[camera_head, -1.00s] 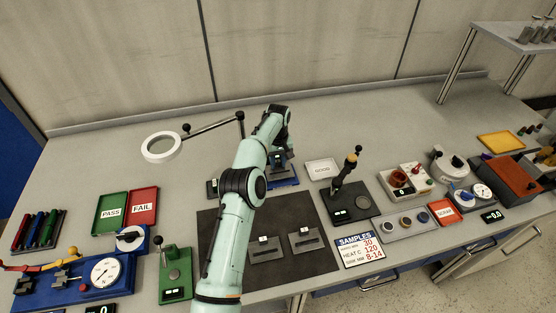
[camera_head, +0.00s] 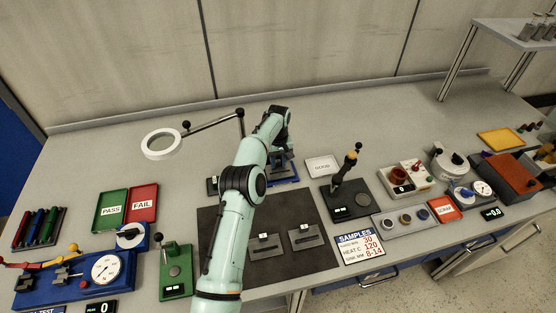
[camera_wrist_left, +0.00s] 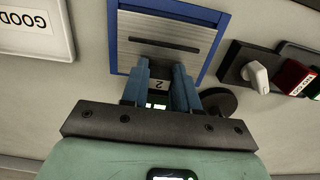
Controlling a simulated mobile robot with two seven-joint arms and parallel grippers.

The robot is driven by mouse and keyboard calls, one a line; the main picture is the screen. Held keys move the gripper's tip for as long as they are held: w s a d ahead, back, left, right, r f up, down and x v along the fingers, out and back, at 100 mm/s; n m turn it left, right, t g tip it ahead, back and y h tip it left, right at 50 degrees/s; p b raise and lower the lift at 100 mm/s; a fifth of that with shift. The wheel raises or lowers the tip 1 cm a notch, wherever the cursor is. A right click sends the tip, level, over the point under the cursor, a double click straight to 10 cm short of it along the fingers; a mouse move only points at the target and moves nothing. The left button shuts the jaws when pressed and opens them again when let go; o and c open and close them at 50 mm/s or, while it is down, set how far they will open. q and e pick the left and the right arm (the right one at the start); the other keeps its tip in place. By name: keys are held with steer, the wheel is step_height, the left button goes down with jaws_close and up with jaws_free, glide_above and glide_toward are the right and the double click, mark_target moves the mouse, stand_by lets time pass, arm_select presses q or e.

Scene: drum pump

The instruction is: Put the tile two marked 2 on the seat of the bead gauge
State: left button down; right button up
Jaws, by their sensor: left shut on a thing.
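My right gripper is not in view.
Two similar grey slotted tiles (camera_head: 267,249) (camera_head: 307,238) lie on the dark mat (camera_head: 290,272). A GOOD tray (camera_head: 322,167) is right of the gauge. A black stand with a lever (camera_head: 346,199) is farther right. The bench behind the gauge is clear.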

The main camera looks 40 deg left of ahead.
mark_target(278, 162)
arm_select(q)
steer(key=shift+f, duration=0.5)
stand_by(1.2)
stand_by(0.3)
steer(key=shift+c, duration=2.3)
jaws_free()
steer(key=shift+r, duration=4)
